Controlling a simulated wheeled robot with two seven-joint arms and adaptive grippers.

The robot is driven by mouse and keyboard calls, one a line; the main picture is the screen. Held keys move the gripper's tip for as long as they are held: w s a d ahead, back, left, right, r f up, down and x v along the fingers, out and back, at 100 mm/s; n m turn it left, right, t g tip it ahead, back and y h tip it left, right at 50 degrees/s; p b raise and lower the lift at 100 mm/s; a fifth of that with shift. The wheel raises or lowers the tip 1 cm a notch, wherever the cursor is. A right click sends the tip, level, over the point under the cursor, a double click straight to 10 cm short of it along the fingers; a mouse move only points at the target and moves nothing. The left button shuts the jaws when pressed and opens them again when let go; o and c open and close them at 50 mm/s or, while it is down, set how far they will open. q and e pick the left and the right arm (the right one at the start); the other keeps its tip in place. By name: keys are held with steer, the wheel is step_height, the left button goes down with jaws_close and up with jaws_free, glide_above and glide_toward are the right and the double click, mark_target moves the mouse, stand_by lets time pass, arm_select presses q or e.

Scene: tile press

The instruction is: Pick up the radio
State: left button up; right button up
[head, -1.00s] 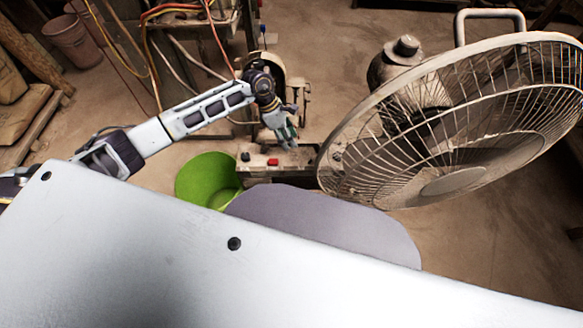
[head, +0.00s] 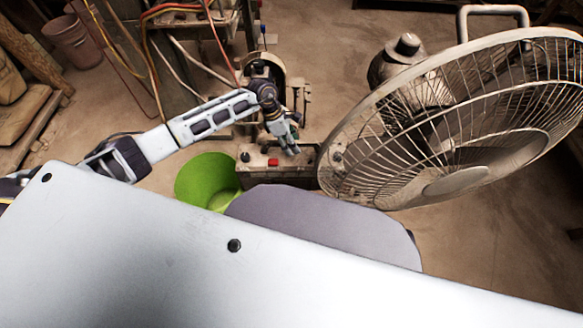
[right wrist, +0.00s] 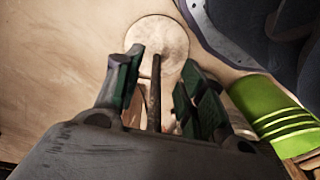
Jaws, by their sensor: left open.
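I cannot make out a radio in either view. My left gripper (head: 290,145) is open and points down over the grey machine bench (head: 305,158), near its red button (head: 272,162). No object shows between its fingers. In the right wrist view, my right gripper (right wrist: 163,88) has its two green-padded fingers apart. A thin dark rod (right wrist: 155,95) shows between them, with a gap on each side. A pale round disc (right wrist: 160,35) lies beyond the fingertips.
A green bucket (head: 200,178) stands left of the bench and a green ribbed container (right wrist: 272,108) shows in the right wrist view. A large caged fan (head: 450,125) fills the right. Cables (head: 205,45) hang behind my left arm. Floor is clear at lower right (head: 490,235).

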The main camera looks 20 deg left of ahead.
arm_select(q)
steer(key=shift+f, duration=0.15)
steer(key=shift+f, duration=0.1)
stand_by(0.3)
jaws_close()
steer(key=shift+w, duration=0.15)
stand_by(0.7)
